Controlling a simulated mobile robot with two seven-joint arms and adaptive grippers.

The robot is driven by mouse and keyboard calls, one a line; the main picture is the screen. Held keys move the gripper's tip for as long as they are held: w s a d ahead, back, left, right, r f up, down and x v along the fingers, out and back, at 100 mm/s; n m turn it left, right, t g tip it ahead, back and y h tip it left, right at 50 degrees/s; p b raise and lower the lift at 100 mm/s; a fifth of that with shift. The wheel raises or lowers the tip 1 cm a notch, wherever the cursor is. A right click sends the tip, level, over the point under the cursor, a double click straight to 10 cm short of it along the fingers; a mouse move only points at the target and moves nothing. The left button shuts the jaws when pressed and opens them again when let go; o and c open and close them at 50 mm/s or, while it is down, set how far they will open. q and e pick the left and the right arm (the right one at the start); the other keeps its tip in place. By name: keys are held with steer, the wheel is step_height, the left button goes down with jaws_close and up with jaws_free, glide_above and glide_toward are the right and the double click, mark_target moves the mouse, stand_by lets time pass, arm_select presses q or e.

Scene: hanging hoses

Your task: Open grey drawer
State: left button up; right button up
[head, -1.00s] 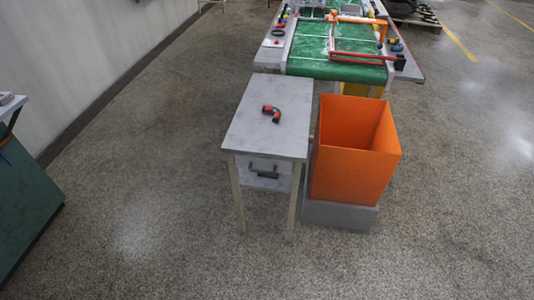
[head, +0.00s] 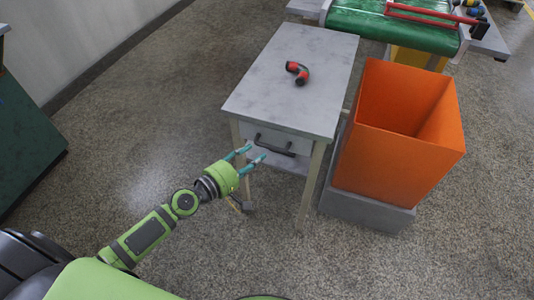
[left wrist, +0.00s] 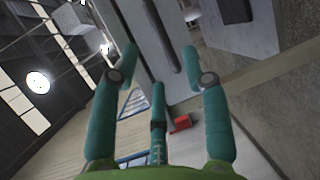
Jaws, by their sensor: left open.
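The grey drawer (head: 301,143) is set under the top of a small grey table (head: 290,75). Its front looks closed, and a dark bar handle (head: 275,147) runs across it. My left gripper (head: 254,154) is open and empty in the head view, just in front of the handle's left part. In the left wrist view, its teal fingers (left wrist: 160,58) are spread, and the dark handle (left wrist: 164,36) shows beyond and between them. I cannot tell whether a finger touches the handle. My right gripper is not in view.
A red and dark hose fitting (head: 298,72) lies on the table top. An orange bin (head: 400,125) on a grey base stands close to the table's right. A green conveyor (head: 390,22) is behind. The floor left of the table is clear.

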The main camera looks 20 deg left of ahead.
mark_target(269, 147)
arm_select(q)
steer(key=x, duration=0.6)
steer(key=shift+w+d, duration=0.15)
steer(key=shift+w, duration=0.15)
jaws_close()
